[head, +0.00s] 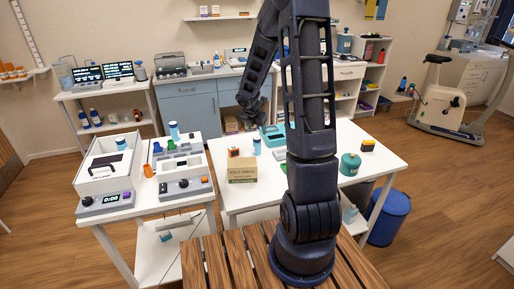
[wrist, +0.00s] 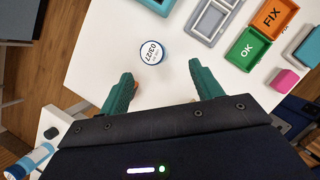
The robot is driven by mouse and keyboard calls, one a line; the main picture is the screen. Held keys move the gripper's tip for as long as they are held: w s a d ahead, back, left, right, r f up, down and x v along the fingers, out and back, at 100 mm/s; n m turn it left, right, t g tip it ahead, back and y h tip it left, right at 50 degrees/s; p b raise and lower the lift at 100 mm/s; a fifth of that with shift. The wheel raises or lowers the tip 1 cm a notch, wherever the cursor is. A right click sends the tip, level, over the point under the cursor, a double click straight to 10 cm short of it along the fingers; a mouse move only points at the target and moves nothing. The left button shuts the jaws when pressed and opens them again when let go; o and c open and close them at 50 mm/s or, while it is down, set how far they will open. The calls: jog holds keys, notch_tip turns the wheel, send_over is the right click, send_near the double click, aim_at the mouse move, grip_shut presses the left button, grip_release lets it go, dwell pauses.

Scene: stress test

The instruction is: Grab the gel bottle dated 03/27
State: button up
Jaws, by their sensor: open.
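A round white cap with a blue rim, printed 03/27, tops a bottle (wrist: 153,52) that stands upright on a white table (wrist: 115,45); I see it from above in the wrist view. My gripper (wrist: 163,90) is open, its two green fingers spread below the cap in the picture, with nothing between them. The bottle is apart from both fingers. In the head view my gripper (head: 250,117) hangs over the far part of the table. A small blue bottle (head: 257,146) stands there; I cannot read its date.
In the wrist view a grey tray (wrist: 205,25), a green OK bin (wrist: 247,50), an orange FIX bin (wrist: 272,17) and a pink block (wrist: 286,82) lie to the right. A blue-and-white bottle (wrist: 30,160) is at lower left. A cardboard box (head: 242,170) stands near the table's left edge.

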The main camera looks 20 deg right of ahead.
aim_at(257, 139)
jog(key=shift+n, duration=0.6)
jog(key=shift+a+x, duration=0.15)
jog(key=shift+x, duration=1.15)
jog(key=shift+a+x, duration=0.2)
jog(key=shift+x, duration=1.1)
jog(key=shift+a+x, duration=0.15)
jog(key=shift+x, duration=1.15)
jog(key=shift+a+x, duration=0.2)
jog(key=shift+x, duration=1.1)
jog(key=shift+a+x, duration=0.15)
jog(key=shift+x, duration=1.15)
jog(key=shift+f, duration=0.1)
jog(key=c, duration=1.1)
